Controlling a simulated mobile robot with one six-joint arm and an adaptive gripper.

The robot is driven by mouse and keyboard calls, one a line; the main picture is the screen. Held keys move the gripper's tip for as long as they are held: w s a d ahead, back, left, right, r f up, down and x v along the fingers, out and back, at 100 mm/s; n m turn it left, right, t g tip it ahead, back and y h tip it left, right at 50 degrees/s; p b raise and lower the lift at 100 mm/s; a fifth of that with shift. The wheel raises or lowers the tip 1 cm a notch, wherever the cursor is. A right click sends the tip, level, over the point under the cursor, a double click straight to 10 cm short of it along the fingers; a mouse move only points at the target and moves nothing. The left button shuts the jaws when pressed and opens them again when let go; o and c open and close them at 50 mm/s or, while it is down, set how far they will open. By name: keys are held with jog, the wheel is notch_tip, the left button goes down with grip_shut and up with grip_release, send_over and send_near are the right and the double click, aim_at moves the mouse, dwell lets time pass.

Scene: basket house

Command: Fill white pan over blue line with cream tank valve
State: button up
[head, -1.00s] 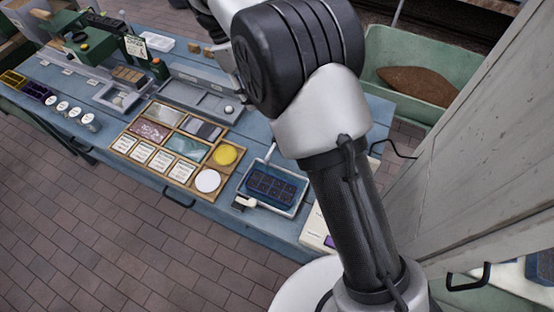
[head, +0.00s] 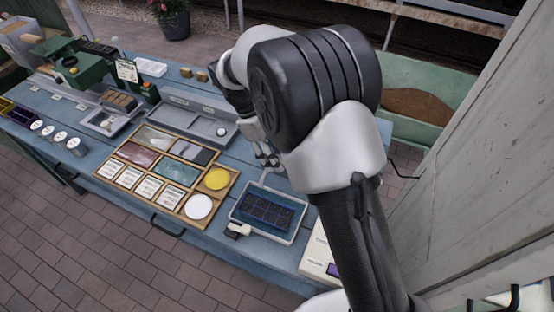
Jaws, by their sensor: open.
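A shallow white pan (head: 235,215) sits at the right part of the blue table. It holds a dark blue gridded insert, and a small white fitting (head: 238,229) stands at its front left corner. I cannot make out a blue line in it or tell its fill level. No tank valve can be clearly identified; a cream box (head: 318,250) with a purple patch stands at the table's right end, partly behind my arm. My gripper (head: 267,162) is open and appears empty above the table, behind the pan, partly hidden by my arm.
A wooden tray (head: 187,214) with cards, coloured panels, a yellow disc and a white disc lies left of the pan. A grey trough (head: 190,115) is behind it. Green equipment (head: 85,72) and small jars (head: 74,143) stand left. A pale wall (head: 460,180) bounds the right.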

jog(key=shift+d+f, duration=0.2)
jog(key=shift+f, duration=0.25)
grip_shut()
dwell(0.3)
